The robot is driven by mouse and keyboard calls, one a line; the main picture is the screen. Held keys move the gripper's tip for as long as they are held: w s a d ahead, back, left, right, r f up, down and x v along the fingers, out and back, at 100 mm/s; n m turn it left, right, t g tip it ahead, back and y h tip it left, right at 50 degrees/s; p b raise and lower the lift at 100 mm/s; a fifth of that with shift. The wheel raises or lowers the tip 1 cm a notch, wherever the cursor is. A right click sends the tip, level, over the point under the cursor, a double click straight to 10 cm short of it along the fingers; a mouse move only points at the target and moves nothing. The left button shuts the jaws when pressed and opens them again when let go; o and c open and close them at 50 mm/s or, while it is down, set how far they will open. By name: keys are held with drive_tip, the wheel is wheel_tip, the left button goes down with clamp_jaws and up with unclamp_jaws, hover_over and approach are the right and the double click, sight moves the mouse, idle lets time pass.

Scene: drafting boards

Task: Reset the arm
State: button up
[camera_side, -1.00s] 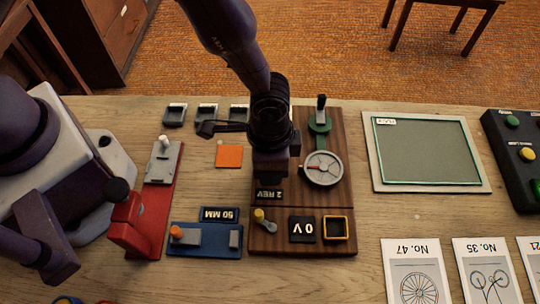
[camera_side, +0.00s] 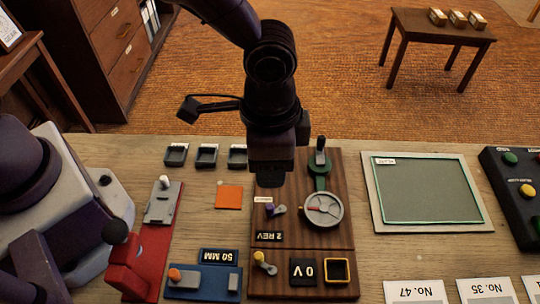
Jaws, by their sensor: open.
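My gripper (camera_side: 267,183) points down over the upper left part of the dark wooden board (camera_side: 335,240). It looks raised above the board. Its fingertips are small and dark, and I see nothing held between them. Below it on the board are a small purple-knobbed lever (camera_side: 273,209) and a "2 REV" label (camera_side: 270,236). To its right are a round grey dial (camera_side: 322,210) with a red pointer and a green part with a dark handle (camera_side: 320,165). Lower on the board are a yellow-knobbed lever (camera_side: 264,262), a "0 V" tile (camera_side: 303,271) and a yellow-framed square (camera_side: 338,270).
Left of the board are a red device (camera_side: 150,250), a blue "50 MM" block (camera_side: 205,282), an orange square (camera_side: 229,197) and three small trays (camera_side: 206,156).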

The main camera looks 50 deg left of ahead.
drive_tip(key=s+a+r+n+t, duration=0.2)
drive_tip(key=s+a+r+n, duration=0.2)
drive_tip(key=a+r, duration=0.5)
drive_tip(key=s+a+r+n+t, duration=0.3)
drive_tip(key=a+r, duration=0.6)
drive_tip(key=a, duration=0.6)
drive_tip(key=s+n, duration=0.1)
drive_tip(key=s, duration=0.1)
drive_tip(key=shift+s+r+t, duration=0.3)
drive_tip(key=shift+s, duration=0.05)
